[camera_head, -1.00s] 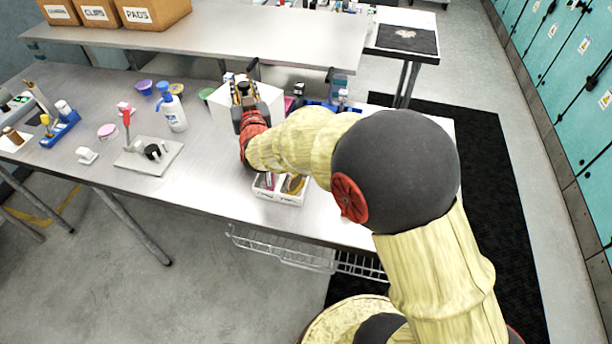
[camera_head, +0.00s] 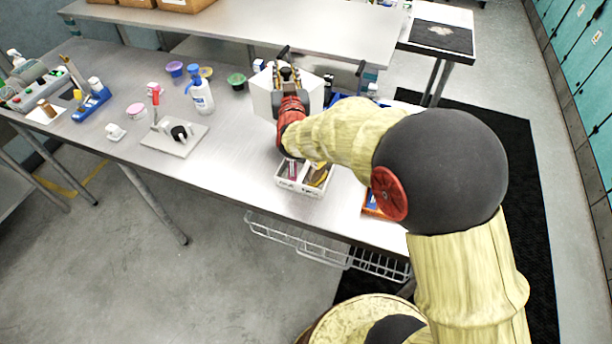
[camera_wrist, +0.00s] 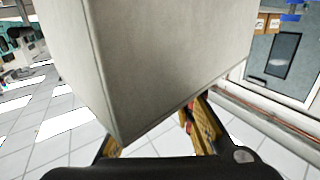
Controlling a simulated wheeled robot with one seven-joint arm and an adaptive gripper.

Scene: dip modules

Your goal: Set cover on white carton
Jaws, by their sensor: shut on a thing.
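A large white box-shaped piece, which I take to be the cover (camera_head: 262,96), is in my gripper (camera_head: 287,76) over the back part of the steel table. My gripper is shut on it. In the wrist view the pale cover (camera_wrist: 160,60) fills the upper middle, with the finger parts (camera_wrist: 160,132) at its lower edge. My gripper and forearm hide much of it in the head view. I cannot make out a separate white carton, nor tell whether anything touches the cover from below.
A white divided tray (camera_head: 303,184) with small items stands at the table's front edge, below my forearm. An orange tray (camera_head: 372,206) is partly behind my arm. A spray bottle (camera_head: 201,96), coloured cups (camera_head: 175,69) and a switch plate (camera_head: 174,138) stand left. Bare table lies between.

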